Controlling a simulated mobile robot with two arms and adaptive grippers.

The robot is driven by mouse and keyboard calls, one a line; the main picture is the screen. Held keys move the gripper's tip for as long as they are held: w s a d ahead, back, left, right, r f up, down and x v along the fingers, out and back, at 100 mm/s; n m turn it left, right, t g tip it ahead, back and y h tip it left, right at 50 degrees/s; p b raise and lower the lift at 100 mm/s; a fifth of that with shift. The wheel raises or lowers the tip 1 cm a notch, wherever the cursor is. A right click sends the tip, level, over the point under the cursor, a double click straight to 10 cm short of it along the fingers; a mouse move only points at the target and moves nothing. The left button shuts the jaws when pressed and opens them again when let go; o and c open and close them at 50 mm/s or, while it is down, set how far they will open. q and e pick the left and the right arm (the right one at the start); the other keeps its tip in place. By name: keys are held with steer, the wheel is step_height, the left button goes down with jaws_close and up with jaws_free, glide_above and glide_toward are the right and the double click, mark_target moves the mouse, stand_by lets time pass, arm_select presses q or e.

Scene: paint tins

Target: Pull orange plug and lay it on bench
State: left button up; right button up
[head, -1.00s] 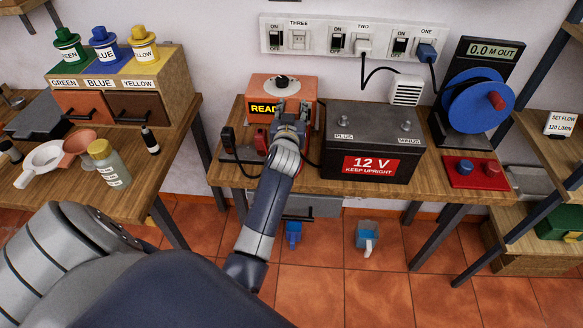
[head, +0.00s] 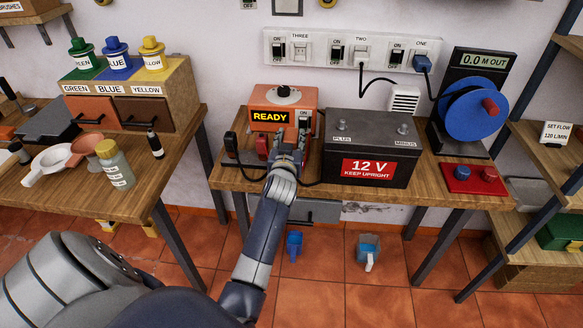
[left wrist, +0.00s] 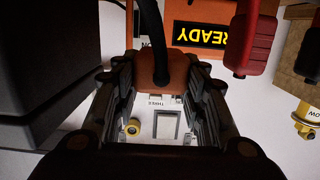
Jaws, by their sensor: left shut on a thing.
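My left gripper (head: 289,150) is low in front of the orange charger box (head: 262,100), whose sign reads READY, and left of the 12 V battery (head: 372,140). In the left wrist view the gripper (left wrist: 160,95) is shut on the orange plug (left wrist: 190,66), with a black cable rising from it. The plug's far end is hidden, so I cannot tell whether it touches anything. In the head view the plug is hidden by the gripper. The bench (head: 455,188) runs under charger and battery. My right gripper is not in view.
Red (head: 262,147) and black (head: 231,145) clamps stand left of the gripper. A wall socket strip (head: 315,49) holds a white plug and a blue plug (head: 422,63). A red tray (head: 475,180) lies at the bench's right. Little bare bench shows in front of the charger.

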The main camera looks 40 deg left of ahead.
arm_select(q)
steer(key=shift+f, duration=0.1)
step_height(320, 180, down, 8)
steer(key=b, duration=0.6)
steer(key=shift+r, duration=0.25)
steer(key=shift+f+b, duration=0.7)
stand_by(0.5)
steer(key=o, duration=1.3)
steer(key=shift+c, duration=0.2)
steer(key=shift+r, duration=0.1)
step_height(320, 180, up, 10)
steer(key=shift+f, duration=0.1)
